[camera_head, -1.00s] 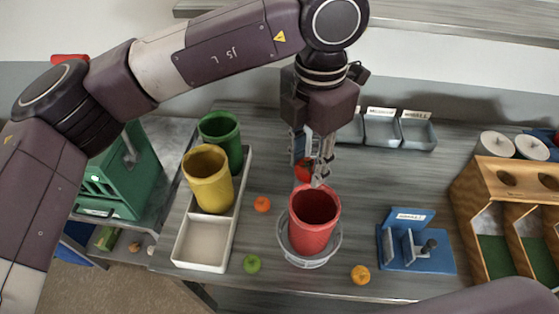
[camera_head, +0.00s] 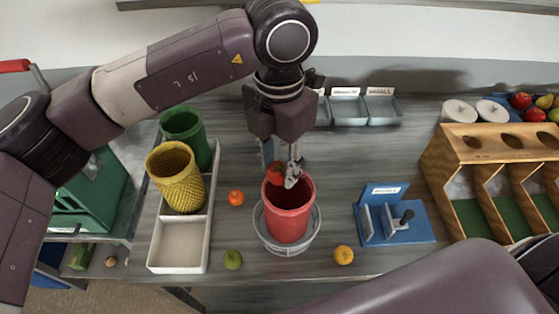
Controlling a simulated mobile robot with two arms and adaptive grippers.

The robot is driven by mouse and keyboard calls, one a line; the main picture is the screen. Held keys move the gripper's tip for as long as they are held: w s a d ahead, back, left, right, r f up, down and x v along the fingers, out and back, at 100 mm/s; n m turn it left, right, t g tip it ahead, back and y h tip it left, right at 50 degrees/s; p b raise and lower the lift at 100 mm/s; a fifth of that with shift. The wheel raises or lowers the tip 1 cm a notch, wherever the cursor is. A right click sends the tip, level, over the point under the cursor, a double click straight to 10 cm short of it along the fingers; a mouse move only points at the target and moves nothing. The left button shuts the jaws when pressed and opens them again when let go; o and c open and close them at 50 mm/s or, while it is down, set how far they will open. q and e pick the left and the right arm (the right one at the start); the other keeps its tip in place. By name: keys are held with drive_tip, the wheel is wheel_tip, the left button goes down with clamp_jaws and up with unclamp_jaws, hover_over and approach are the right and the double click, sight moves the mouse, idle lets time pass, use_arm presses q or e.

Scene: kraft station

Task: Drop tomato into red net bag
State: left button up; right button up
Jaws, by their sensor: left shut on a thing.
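The red net bag (camera_head: 289,222) stands open-topped like a tall cup in a grey round holder (camera_head: 262,234) at the middle of the table. My left gripper (camera_head: 283,174) comes down from above at the bag's back rim. It is shut on a red tomato (camera_head: 274,173), which shows between its fingers over the rear left part of the opening. The fingers partly hide the tomato. I cannot tell how far the tomato is below the rim. My right gripper is not in view.
A white tray (camera_head: 178,258) at left holds a yellow net bag (camera_head: 177,178) and a green one (camera_head: 187,130). An orange-red fruit (camera_head: 236,197), a green fruit (camera_head: 232,259) and an orange (camera_head: 343,255) lie near the holder. A blue fixture (camera_head: 398,223) and wooden rack (camera_head: 492,150) stand right.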

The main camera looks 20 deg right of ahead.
sight(280, 167)
use_arm(q)
drive_tip(key=o, duration=1.1)
wheel_tip(280, 167, up, 12)
